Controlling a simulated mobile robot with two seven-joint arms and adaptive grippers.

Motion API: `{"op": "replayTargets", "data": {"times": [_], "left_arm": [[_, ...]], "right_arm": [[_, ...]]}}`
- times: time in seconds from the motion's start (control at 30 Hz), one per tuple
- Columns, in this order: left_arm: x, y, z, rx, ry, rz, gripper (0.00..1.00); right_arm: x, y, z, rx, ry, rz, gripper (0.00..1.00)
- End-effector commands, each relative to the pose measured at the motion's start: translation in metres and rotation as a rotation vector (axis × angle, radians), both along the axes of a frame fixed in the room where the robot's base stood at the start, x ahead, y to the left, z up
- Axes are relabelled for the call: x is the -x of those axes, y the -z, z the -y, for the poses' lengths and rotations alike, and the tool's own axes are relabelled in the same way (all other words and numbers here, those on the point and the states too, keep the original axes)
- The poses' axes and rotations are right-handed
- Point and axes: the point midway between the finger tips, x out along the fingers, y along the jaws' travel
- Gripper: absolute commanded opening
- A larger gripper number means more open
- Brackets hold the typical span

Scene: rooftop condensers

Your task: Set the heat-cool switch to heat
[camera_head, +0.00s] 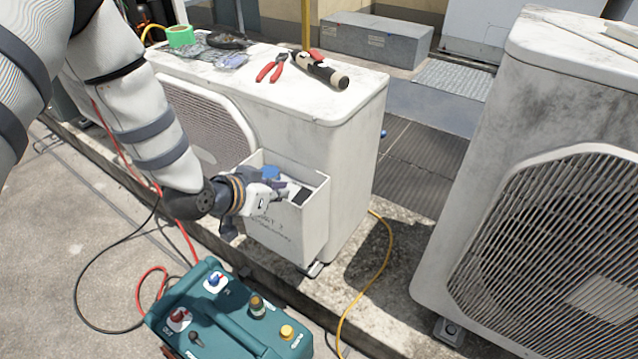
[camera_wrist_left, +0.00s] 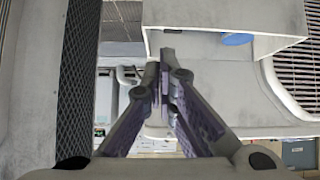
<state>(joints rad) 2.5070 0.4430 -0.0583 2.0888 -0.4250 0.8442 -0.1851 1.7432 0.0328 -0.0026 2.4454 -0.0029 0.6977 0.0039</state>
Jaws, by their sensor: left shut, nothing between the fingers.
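My left gripper (camera_head: 281,190) is shut and empty, at the open white box (camera_head: 285,235) on the side of the near condenser. A blue part (camera_head: 271,173) and a dark part lie inside the box; the blue part also shows in the wrist view (camera_wrist_left: 236,39). I cannot read a heat-cool label anywhere. My gripper hides part of the box's inside. My right gripper is out of view.
Another condenser (camera_head: 545,190) stands at right. Red, black and yellow hoses (camera_head: 370,283) cross the floor. Concrete at left is mostly clear.

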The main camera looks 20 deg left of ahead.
Motion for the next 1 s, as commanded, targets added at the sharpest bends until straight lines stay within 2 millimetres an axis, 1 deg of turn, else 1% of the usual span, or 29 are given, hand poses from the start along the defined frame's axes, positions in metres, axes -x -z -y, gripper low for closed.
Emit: {"op": "replayTargets", "data": {"times": [0.03,0.13,0.23,0.47,0.57,0.67,1.0], "left_arm": [[-0.010,-0.007,-0.004,-0.005,0.002,0.035,0.00],[-0.021,-0.020,-0.009,-0.011,0.004,0.077,0.00],[-0.023,-0.024,-0.010,-0.012,0.005,0.088,0.00],[-0.023,-0.023,-0.009,-0.012,0.006,0.085,0.00],[-0.028,-0.018,-0.009,-0.013,0.006,0.084,0.00],[-0.041,-0.006,-0.006,-0.012,0.008,0.082,0.00],[-0.102,0.037,0.002,-0.012,0.006,0.081,0.00]], "right_arm": [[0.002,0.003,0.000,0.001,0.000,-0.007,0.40],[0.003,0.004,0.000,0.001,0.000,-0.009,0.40],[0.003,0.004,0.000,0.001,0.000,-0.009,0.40],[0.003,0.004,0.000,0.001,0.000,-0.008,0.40],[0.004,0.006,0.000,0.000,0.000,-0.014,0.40],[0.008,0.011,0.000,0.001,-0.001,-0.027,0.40],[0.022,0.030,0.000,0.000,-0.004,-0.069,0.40]]}}
